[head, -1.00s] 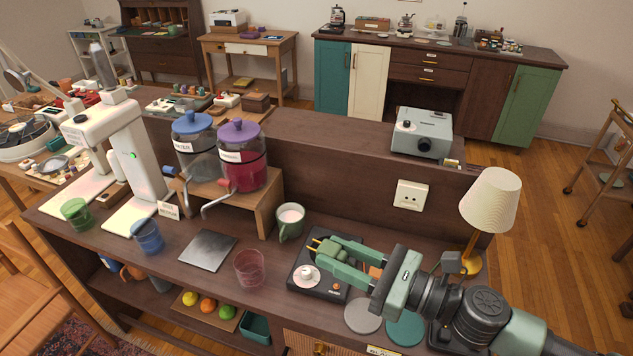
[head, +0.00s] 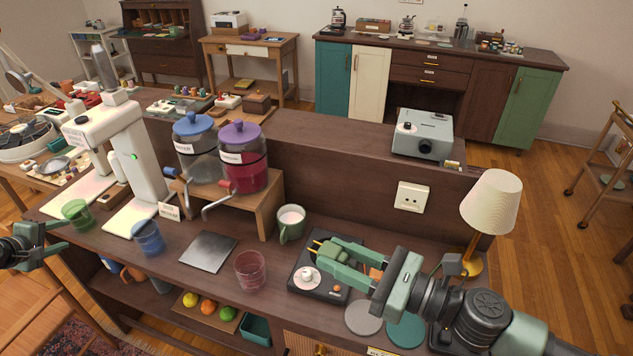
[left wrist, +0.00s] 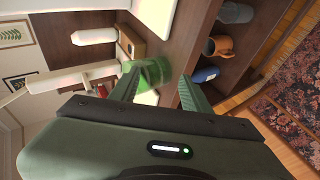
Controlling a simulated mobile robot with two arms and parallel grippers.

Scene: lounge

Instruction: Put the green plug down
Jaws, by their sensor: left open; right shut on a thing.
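The green plug (head: 332,250) is held between the fingertips of my right gripper (head: 338,256), its brass prongs pointing left. It is over the back part of a black device (head: 333,291) with a round white dial; I cannot tell whether it touches it. A white wall socket (head: 411,196) is on the raised panel behind. My left gripper (head: 62,236) is open at the left edge, near the green glass (head: 77,214). In the left wrist view the green glass (left wrist: 154,72) appears between the open fingers (left wrist: 160,92), with no visible grip on it.
A green mug (head: 290,225), a pink glass (head: 250,270) and a metal plate (head: 208,251) stand left of the black device. A grey coaster (head: 363,318), a teal coaster (head: 407,331) and a lamp (head: 490,203) are around my right arm. Bare counter shows between the plate and pink glass.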

